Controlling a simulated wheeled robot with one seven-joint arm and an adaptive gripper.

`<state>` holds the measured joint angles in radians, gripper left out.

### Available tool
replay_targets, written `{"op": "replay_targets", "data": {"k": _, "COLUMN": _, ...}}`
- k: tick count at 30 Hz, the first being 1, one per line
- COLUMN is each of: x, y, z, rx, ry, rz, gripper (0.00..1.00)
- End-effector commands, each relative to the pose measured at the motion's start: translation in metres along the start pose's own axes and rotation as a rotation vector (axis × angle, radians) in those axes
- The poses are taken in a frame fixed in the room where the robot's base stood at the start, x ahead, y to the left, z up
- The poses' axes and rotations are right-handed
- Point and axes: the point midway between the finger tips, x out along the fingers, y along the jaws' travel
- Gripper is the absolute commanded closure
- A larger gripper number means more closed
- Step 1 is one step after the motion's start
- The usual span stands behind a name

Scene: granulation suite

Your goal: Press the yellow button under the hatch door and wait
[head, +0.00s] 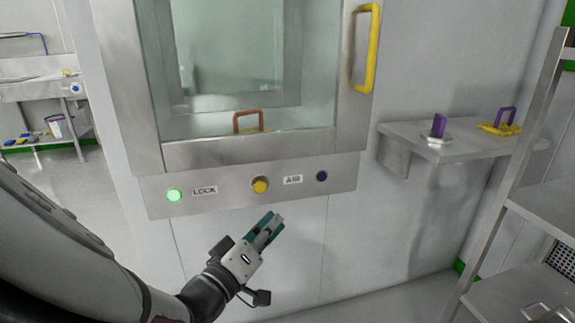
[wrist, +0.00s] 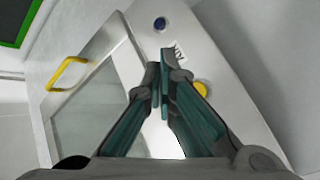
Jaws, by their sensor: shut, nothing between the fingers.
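The yellow button (head: 260,185) sits in the middle of the metal panel (head: 225,193) under the hatch door (head: 255,150). It also shows in the wrist view (wrist: 201,88), partly hidden behind a finger. My gripper (head: 272,222) is shut and empty, with teal finger pads. In the head view its tips appear just below and right of the yellow button. In the wrist view the closed tips (wrist: 165,55) appear between the door and the button. I see no clear contact with the button. The door looks shut, with a yellow handle (head: 366,50).
A green light (head: 174,195) glows beside the LOCK label; a dark blue button (head: 321,176) is by the AIR label. Behind the glass is an orange-brown handle (head: 248,121). A wall shelf (head: 465,147) holds purple-handled items. A metal rack (head: 530,200) stands at right.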

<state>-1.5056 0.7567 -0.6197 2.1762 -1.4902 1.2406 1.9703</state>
Motion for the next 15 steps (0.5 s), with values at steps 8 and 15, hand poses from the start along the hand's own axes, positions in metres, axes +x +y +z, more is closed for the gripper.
{"op": "replay_targets", "data": {"k": 8, "x": 0.022, "y": -0.016, "z": -0.015, "rx": 0.0, "ry": 0.0, "rz": 0.002, "gripper": 1.0}}
{"op": "replay_targets", "data": {"k": 15, "x": 0.043, "y": -0.032, "z": -0.03, "rx": 0.002, "ry": -0.001, "rz": 0.001, "gripper": 1.0}}
